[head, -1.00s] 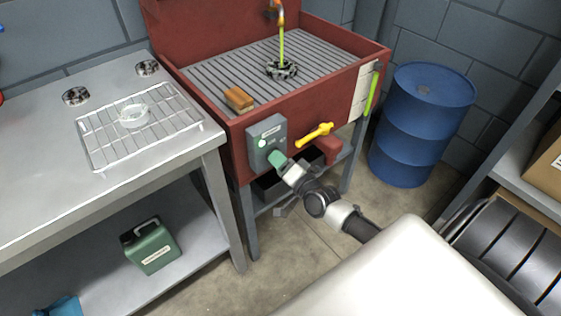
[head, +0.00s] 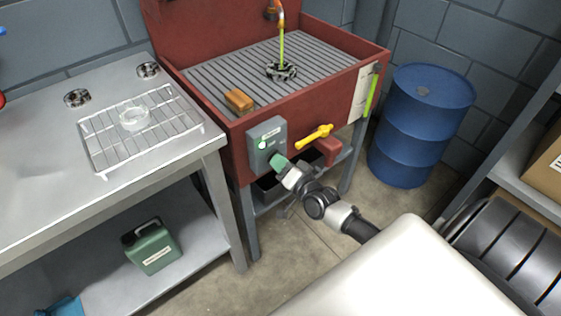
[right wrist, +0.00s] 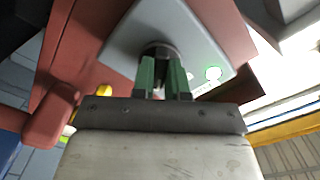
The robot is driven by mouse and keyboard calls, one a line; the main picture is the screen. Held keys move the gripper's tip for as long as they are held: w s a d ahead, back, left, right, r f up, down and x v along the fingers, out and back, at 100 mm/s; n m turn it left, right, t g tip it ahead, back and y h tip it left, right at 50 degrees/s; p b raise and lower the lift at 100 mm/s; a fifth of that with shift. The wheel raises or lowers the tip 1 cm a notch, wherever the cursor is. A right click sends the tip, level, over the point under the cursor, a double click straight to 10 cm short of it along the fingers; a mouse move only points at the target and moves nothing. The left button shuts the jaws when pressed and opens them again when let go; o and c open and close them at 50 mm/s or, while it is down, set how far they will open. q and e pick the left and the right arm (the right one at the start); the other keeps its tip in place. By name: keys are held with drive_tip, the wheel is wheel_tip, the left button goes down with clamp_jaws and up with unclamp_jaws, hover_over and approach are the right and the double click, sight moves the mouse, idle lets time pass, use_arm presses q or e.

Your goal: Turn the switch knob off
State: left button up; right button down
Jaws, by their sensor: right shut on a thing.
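The grey switch box (head: 267,144) is mounted on the front of the red parts washer (head: 216,118). A green light (right wrist: 213,73) is lit on the box face in the right wrist view. My right gripper (head: 277,160) is at the lower part of the box. In the right wrist view its green fingers (right wrist: 163,77) are shut on the dark round switch knob (right wrist: 158,50), which is partly hidden between them. The knob's marked position cannot be read. My left gripper is not in view.
A yellow valve handle (head: 314,137) sticks out just right of the box. A metal table (head: 55,180) with a wire rack (head: 97,153) stands at left. A blue drum (head: 418,125) and a shelf (head: 519,168) are at right.

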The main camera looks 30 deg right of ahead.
drive_tip(key=n+p, duration=0.4)
drive_tip(key=n, duration=0.6)
drive_tip(key=shift+n, duration=0.3)
idle(0.4)
drive_tip(key=c, duration=1.1)
unclamp_jaws()
drive_tip(key=shift+c, duration=0.2)
drive_tip(key=s, duration=1)
drive_tip(key=shift+s+d, duration=0.4)
drive_tip(key=shift+d, duration=0.05)
